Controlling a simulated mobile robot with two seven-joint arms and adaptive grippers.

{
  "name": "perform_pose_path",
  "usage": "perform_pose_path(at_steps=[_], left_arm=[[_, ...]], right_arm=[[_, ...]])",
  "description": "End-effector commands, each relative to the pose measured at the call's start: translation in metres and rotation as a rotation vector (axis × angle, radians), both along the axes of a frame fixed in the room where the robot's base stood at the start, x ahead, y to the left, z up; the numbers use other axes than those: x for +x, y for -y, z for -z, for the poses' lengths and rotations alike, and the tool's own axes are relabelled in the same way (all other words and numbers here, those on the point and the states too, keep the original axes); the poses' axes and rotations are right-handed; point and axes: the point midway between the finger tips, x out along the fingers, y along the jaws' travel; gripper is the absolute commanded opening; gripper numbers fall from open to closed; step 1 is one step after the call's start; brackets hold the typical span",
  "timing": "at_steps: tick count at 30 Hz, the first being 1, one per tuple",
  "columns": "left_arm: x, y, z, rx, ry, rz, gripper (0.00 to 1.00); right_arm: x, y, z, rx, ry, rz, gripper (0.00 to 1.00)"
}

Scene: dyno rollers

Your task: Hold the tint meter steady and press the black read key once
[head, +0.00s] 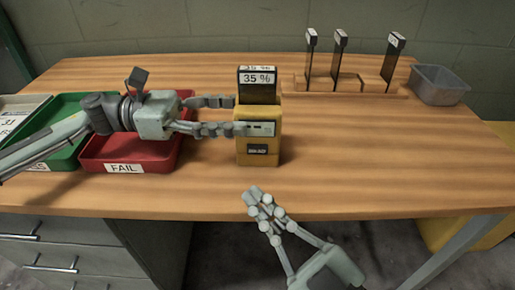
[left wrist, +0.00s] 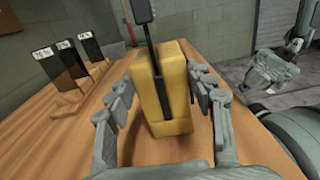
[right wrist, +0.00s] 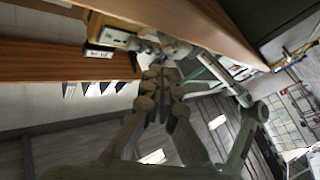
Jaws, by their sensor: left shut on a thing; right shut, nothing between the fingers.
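The yellow tint meter (head: 243,149) stands upright near the table's front edge. A dark tinted sample (head: 258,93) labelled 35 % stands in its top. My left gripper (head: 238,115) is shut on the meter from the left; the left wrist view shows fingers on both sides of the meter (left wrist: 176,75). My right gripper (head: 256,196) is shut and empty, in front of and below the meter, apart from it.
A red FAIL tray (head: 124,168) lies under my left arm, with a green tray (head: 62,155) farther left. A wooden rack (head: 345,85) holds three dark samples at the back right, beside a grey bin (head: 440,88). The table right of the meter is clear.

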Motion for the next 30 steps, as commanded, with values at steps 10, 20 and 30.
perform_pose_path(at_steps=[10, 20, 30], left_arm=[[0.000, 0.000, 0.000, 0.001, -0.001, -0.001, 0.35], [0.000, 0.000, 0.000, 0.001, -0.001, -0.001, 0.35], [0.000, 0.000, 0.000, 0.001, -0.001, -0.001, 0.35]], right_arm=[[0.048, 0.001, 0.000, -0.001, 0.003, 0.000, 0.00], [0.065, 0.002, 0.000, 0.000, 0.000, 0.000, 0.00], [0.065, 0.002, 0.000, 0.000, 0.000, 0.000, 0.00]])
